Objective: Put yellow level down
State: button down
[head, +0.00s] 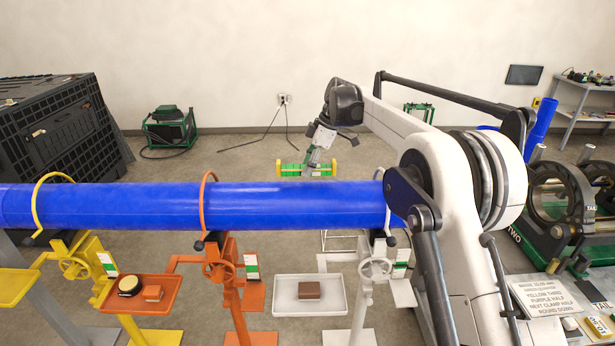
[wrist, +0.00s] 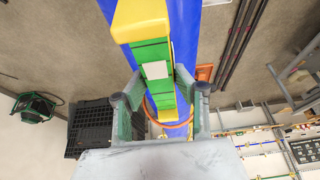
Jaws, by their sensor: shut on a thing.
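The yellow level (head: 291,170), green in the middle with yellow ends, is held by my gripper (head: 313,163). In the head view it appears crosswise, just above the far edge of the long blue pipe (head: 290,203); I cannot tell its height over the pipe. In the wrist view the level (wrist: 153,50) lies lengthwise between the fingers of my gripper (wrist: 160,97), with the blue pipe (wrist: 185,30) behind it. The fingers are shut on its sides.
An orange tray (head: 172,300) holds a round item and a brown block; a white tray (head: 335,308) holds a brown block. A black crate (head: 60,125) and a green machine (head: 170,128) stand behind. A fusion machine (head: 560,200) is at right.

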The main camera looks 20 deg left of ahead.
aim_at(307, 185)
jog(key=shift+f+p, duration=0.5)
jog(key=shift+f, duration=1.45)
jog(key=shift+f, duration=0.15)
jog(key=c, duration=1.4)
grip_release()
jog(key=shift+o, duration=0.2)
jog(key=shift+r, duration=0.2)
jog(key=b+v, duration=0.2)
jog(key=v, duration=1)
